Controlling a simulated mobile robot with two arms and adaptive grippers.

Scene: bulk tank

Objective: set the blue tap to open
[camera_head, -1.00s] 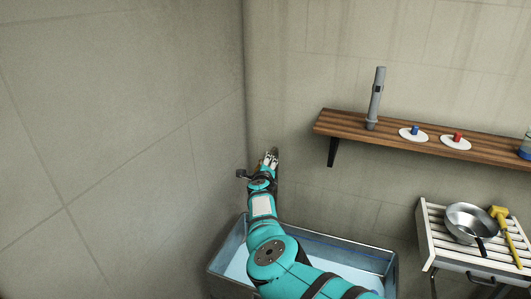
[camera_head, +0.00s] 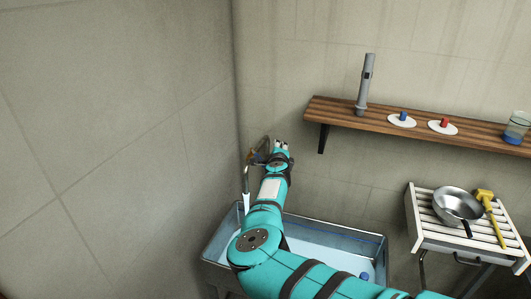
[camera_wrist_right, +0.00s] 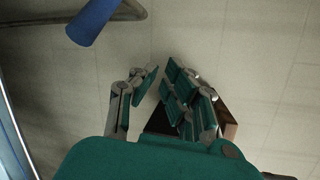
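At the corner, a curved metal spout (camera_head: 246,175) hangs over the basin. In the right wrist view, a metal pipe (camera_wrist_right: 128,11) with a blue cylindrical end (camera_wrist_right: 94,22) shows at the upper left. My right gripper (camera_head: 281,145) is beside the spout, to its right; in its wrist view (camera_wrist_right: 160,74) the fingers bend inward with a narrow, empty gap. The part behind the gripper is hidden. My left gripper is out of view.
A wooden shelf (camera_head: 330,107) carries a grey upright tube (camera_head: 366,85) and a jar (camera_head: 517,127). A blue-grey basin (camera_head: 335,232) lies below my right arm. A slatted rack (camera_head: 424,215) at right holds a pan (camera_head: 456,206) and a yellow tool (camera_head: 489,208).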

